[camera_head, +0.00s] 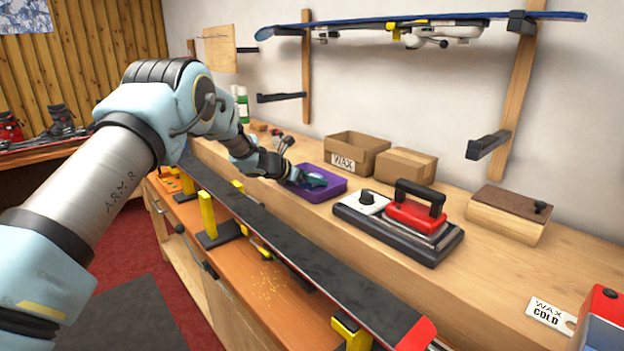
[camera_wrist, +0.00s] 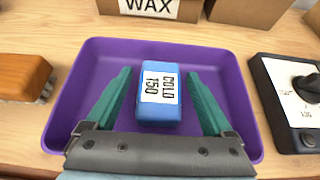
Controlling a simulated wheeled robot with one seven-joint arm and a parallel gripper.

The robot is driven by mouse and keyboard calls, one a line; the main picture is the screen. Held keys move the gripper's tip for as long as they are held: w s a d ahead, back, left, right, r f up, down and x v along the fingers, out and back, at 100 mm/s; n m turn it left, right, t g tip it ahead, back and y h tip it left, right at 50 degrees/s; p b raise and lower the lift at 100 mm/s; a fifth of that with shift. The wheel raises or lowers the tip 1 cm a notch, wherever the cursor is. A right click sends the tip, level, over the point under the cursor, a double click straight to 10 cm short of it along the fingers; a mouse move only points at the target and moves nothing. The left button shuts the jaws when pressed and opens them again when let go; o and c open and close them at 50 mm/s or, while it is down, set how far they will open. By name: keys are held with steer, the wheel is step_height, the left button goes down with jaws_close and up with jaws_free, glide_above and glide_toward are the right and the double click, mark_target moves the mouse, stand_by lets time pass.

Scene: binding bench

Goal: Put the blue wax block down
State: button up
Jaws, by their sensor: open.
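The blue wax block (camera_wrist: 159,112) lies in the purple tray (camera_wrist: 75,83), with a white label reading "COLD 150" facing up. My gripper (camera_wrist: 158,78) is open, with one teal finger on each side of the block and a gap between each finger and the block. In the head view my gripper (camera_head: 301,178) reaches down into the purple tray (camera_head: 332,192) on the bench. The block is hard to make out there behind the fingers.
A waxing iron (camera_head: 415,215) on its black base stands right of the tray. Cardboard boxes (camera_head: 355,153) stand behind it. A wooden-backed brush (camera_wrist: 22,77) lies left of the tray. A long ski (camera_head: 290,240) is clamped along the bench front.

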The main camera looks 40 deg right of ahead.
steer(key=b+v, duration=0.3)
steer(key=v, duration=0.9)
steer(key=shift+b, duration=0.35)
